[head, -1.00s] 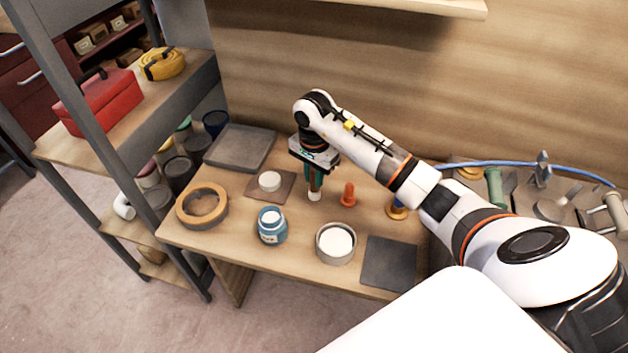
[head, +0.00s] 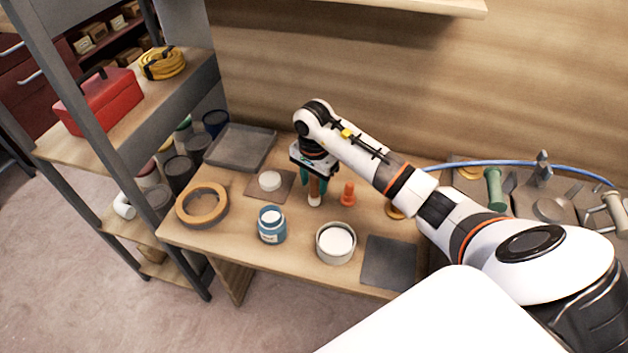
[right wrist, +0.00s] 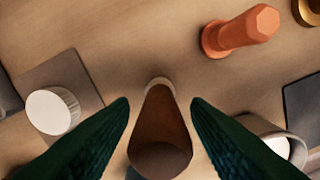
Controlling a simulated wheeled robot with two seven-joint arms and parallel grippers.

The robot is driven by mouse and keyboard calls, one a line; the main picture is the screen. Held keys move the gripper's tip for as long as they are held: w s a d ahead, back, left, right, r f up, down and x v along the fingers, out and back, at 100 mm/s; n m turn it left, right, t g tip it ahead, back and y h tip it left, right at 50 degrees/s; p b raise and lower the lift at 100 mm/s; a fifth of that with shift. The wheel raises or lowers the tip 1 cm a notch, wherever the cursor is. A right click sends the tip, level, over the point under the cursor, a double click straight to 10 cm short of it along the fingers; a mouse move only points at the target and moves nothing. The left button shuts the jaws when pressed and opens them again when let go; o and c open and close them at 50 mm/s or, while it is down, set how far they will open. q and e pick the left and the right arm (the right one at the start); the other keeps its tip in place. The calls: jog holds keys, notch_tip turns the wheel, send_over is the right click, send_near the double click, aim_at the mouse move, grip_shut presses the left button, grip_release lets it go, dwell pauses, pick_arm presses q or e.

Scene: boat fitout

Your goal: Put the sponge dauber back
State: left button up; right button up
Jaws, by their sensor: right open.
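The sponge dauber (head: 315,194), with a brown handle and a pale tip, stands upright on the workbench (head: 225,243), tip down. In the right wrist view the dauber (right wrist: 160,128) points away from the camera, its brown handle end nearest. My right gripper (head: 315,181) is above it and open. In the right wrist view its two dark green fingers are on either side of the handle, with gaps between. My left gripper is not in view.
An orange peg-like piece (head: 348,194) stands close right of the dauber. A white-topped disc on a brown mat (head: 284,190) is to its left. A blue jar (head: 271,226), a round tin (head: 335,243), a tape roll (head: 202,204), a grey tray (head: 240,148) and a dark mat (head: 389,262) surround it.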

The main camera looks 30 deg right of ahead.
notch_tip(320, 180, up, 12)
jog(key=shift+r+b, duration=0.1)
jog(key=shift+b, duration=0.7)
jog(key=shift+s, duration=0.1)
